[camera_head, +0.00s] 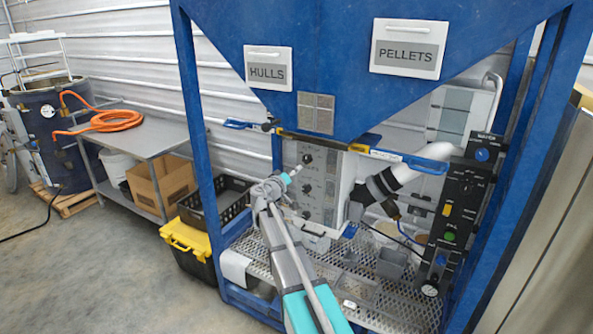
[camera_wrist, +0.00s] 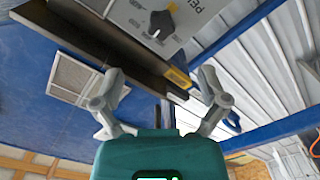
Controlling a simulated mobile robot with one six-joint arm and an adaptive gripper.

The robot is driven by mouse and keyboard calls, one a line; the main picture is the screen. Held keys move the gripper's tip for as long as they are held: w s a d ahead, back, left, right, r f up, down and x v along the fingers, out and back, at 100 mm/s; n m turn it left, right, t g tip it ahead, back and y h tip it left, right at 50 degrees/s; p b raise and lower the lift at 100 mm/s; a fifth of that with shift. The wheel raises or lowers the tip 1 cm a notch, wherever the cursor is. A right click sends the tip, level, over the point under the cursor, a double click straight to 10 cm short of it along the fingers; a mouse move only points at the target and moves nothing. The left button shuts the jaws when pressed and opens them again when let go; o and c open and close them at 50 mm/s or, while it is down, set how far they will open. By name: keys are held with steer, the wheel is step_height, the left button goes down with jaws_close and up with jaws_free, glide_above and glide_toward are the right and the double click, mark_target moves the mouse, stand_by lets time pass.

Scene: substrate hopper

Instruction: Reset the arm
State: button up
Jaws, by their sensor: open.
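My gripper (camera_wrist: 161,75) is open in the wrist view, its two grey fingers spread apart above a teal body, with nothing between the tips. In the head view my arm reaches up from the bottom centre and bends at the wrist in front of a pale control panel (camera_head: 329,188). My gripper is small in that view and its fingers are hard to make out. In the wrist view a black knob (camera_wrist: 162,23) on a light panel lies beyond the fingertips, apart from them.
The blue hopper (camera_head: 345,95) hangs above my arm, with blue handles (camera_head: 425,165) at its outlet. A blue frame post (camera_head: 200,130) stands left of my arm. A perforated deck (camera_head: 390,300) lies below. Open floor (camera_head: 110,270) lies at the left, beyond a yellow-lidded bin (camera_head: 187,240).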

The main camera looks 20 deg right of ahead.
steer(key=shift+s+a, duration=0.1)
steer(key=shift+a, duration=0.05)
stand_by(0.4)
steer(key=s+a+f+m+g+y+b, duration=0.1)
steer(key=s+a+f+g+y+b, duration=0.2)
steer(key=s+f, duration=0.55)
steer(key=s+a+f+m+g+y, duration=0.1)
steer(key=s+a+f+g+y, duration=0.25)
steer(key=s+f, duration=0.55)
steer(key=s+a+f+n+g+y+b, duration=0.1)
steer(key=s+a+f+g+y, duration=0.1)
steer(key=s+a, duration=0.4)
steer(key=s+a+f+n+g+y+b, duration=0.1)
steer(key=s+a+f+n+g+y, duration=0.1)
steer(key=s+a+f+y, duration=0.2)
steer(key=s+a+y, duration=0.1)
steer(key=s+a, duration=0.2)
steer(key=s, duration=0.3)
steer(key=shift+s+f+n+y, duration=0.15)
steer(key=shift+s+n+y, duration=0.05)
steer(key=shift+n+y, duration=0.15)
steer(key=shift+g, duration=0.25)
